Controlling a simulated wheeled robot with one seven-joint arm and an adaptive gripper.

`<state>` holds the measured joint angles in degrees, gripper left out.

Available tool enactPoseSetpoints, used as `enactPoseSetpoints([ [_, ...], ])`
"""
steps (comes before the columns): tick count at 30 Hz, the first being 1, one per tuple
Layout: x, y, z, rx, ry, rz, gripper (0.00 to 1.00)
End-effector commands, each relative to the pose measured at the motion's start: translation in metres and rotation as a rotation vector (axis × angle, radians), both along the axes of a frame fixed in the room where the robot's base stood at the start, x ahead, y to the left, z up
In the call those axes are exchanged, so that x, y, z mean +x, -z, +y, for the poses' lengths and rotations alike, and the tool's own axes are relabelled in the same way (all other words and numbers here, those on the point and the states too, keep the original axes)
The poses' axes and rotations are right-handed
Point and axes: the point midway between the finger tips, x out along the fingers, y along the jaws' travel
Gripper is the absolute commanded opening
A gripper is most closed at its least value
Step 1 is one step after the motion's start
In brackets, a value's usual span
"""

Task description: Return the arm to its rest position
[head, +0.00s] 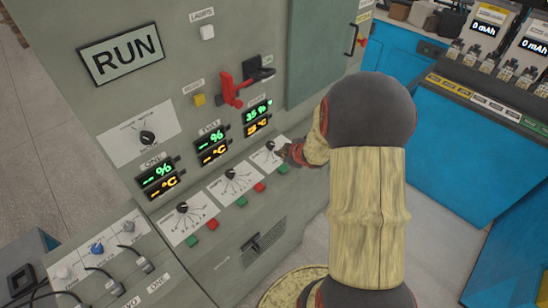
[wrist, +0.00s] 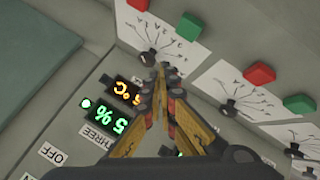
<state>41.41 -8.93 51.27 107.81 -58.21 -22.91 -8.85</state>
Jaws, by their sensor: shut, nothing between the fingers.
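My arm (head: 368,205) stands in front of the grey control cabinet in the head view, bent at a dark elbow joint. My gripper (head: 285,150) is at the cabinet front, by the rightmost rotary dial (head: 270,146). In the wrist view the fingertips of my gripper (wrist: 161,68) are together, with nothing visible between them. They appear just beside the black knob (wrist: 148,58) of that dial. I cannot tell whether they touch it.
Red and green buttons (wrist: 259,74) sit close to the gripper. Lit displays (head: 257,113) and a red lever (head: 230,90) are above it. A blue bench (head: 450,130) with battery chargers stands right. Floor shows between cabinet and bench.

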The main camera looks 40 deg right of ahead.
Motion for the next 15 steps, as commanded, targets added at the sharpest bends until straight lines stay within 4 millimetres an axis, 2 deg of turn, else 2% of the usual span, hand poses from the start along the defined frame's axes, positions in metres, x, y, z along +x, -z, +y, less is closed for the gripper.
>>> enactPoseSetpoints([
  [7, 0.0, 0.0, 0.0, 0.001, 0.001, 0.0, 0.0],
  [10, -0.006, 0.005, -0.004, 0.001, 0.024, 0.027, 0.0],
  [13, -0.028, 0.02, -0.015, 0.015, 0.112, 0.101, 0.0],
  [15, -0.057, 0.035, -0.021, 0.042, 0.219, 0.181, 0.0],
])
